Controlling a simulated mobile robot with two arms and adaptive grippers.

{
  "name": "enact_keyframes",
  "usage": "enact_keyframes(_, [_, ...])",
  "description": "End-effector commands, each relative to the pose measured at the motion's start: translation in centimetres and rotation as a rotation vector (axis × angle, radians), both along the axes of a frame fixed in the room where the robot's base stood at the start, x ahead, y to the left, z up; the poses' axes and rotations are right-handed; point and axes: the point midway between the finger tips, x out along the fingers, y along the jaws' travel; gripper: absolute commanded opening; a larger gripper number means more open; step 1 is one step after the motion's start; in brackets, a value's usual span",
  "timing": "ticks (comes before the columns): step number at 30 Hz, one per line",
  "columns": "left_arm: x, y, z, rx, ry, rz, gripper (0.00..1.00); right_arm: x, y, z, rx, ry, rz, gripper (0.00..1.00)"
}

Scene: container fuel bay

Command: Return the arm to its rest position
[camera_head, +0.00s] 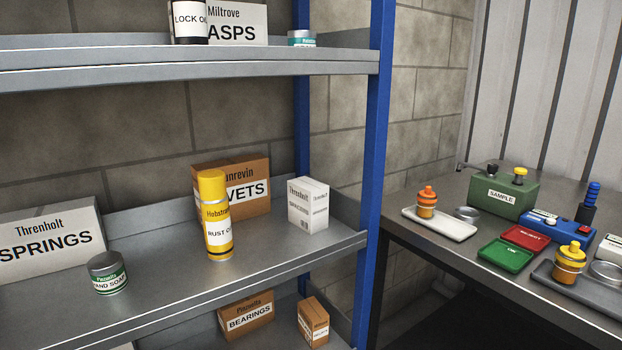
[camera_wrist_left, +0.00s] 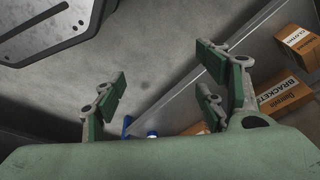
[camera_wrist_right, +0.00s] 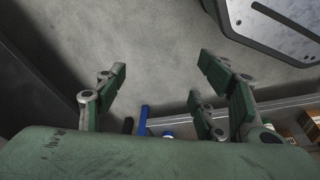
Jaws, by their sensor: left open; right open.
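My left gripper (camera_wrist_left: 165,85) shows in the left wrist view, with its green-padded fingers spread wide and nothing between them. My right gripper (camera_wrist_right: 160,90) shows in the right wrist view, also spread wide and empty. Both hang over bare grey floor (camera_wrist_right: 140,35). Neither arm shows in the head view, so both are out of its picture. Neither gripper touches anything that I can see.
The head view shows a shelf unit with a blue post (camera_head: 372,180). Its middle shelf (camera_head: 160,285) bears a yellow spray can (camera_head: 214,215), a soap tin (camera_head: 107,273) and boxes. A dark workbench (camera_head: 435,262) with trays and bottles stands right. Boxes (camera_wrist_left: 283,98) lie near the left gripper's right side.

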Motion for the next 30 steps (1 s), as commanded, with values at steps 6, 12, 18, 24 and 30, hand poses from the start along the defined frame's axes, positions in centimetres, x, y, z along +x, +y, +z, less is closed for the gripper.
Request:
enact_keyframes(6, [-4.7,0.6,-3.6,0.006,0.054,-0.01,0.66,-4.7,-0.7,-3.6,-0.007,0.053,0.009,0.63])
enact_keyframes(12, [-10.9,1.7,-5.9,0.011,0.093,-0.019,0.66,-10.9,-1.7,-5.9,-0.012,0.094,0.019,0.63])
enact_keyframes(18, [-16.4,2.7,-6.5,0.016,0.121,-0.026,0.66,-16.4,-2.8,-6.5,-0.016,0.121,0.026,0.63])
enact_keyframes(24, [-18.6,3.2,-6.7,0.019,0.129,-0.03,0.66,-18.7,-3.2,-6.7,-0.019,0.129,0.029,0.63])
enact_keyframes(30, [-18.7,3.2,-6.7,0.019,0.129,-0.03,0.66,-18.7,-3.2,-6.7,-0.019,0.129,0.029,0.63])
